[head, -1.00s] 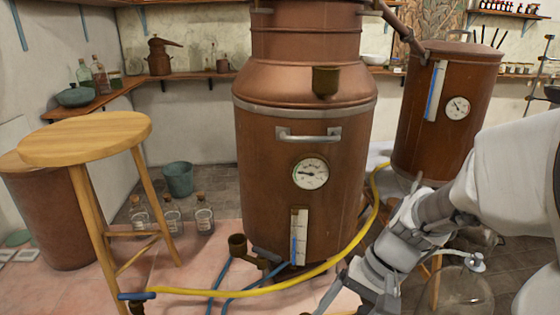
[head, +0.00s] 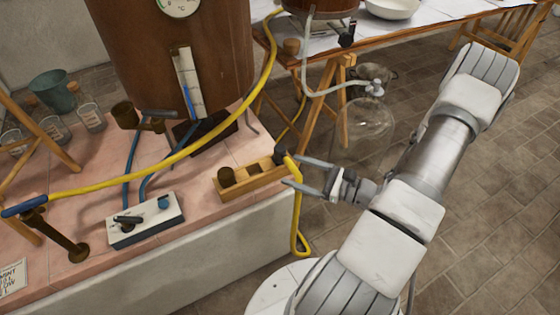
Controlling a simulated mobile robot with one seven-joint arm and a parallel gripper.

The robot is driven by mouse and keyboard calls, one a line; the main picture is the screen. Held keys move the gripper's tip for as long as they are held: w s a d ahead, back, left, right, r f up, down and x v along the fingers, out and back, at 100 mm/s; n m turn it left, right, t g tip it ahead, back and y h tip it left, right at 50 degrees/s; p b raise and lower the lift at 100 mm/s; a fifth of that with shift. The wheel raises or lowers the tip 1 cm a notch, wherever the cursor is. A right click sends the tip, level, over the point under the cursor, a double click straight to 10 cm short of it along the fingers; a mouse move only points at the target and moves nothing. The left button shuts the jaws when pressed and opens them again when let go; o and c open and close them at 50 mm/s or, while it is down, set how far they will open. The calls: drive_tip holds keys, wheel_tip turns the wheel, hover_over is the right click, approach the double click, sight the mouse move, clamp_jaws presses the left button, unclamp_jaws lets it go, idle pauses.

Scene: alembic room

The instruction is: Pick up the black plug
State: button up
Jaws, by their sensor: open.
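A small black piece that looks like the black plug (head: 280,155) sits at the right end of a wooden holder (head: 248,184) on the pink tiled ledge. It is small in view, and I cannot tell how deep it sits in the holder. My gripper (head: 292,171) is open and empty, its two fingers pointing left toward the holder's right end. The upper fingertip appears close to the black piece; I cannot tell whether they touch.
A brown plug (head: 226,176) stands at the holder's left end. A yellow hose (head: 180,158) crosses the ledge and hangs past its edge. A white switch box (head: 146,220) lies left. A glass flask (head: 364,130) stands behind my gripper.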

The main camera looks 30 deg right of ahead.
sight(281, 159)
drive_tip(key=s+d+f+m+t+h+b, duration=0.1)
drive_tip(key=d+f+m+t+h, duration=0.2)
drive_tip(key=d+f+m+h, duration=0.3)
drive_tip(key=shift+y, duration=0.4)
drive_tip(key=b+x, duration=0.1)
drive_tip(key=x, duration=0.4)
drive_tip(key=b+x, duration=0.1)
drive_tip(key=x, duration=0.5)
drive_tip(key=b+x, duration=0.2)
drive_tip(key=x, duration=0.4)
drive_tip(key=shift+w+a+f, duration=0.15)
drive_tip(key=shift+a, duration=0.3)
drive_tip(key=shift+c, duration=0.3)
clamp_jaws()
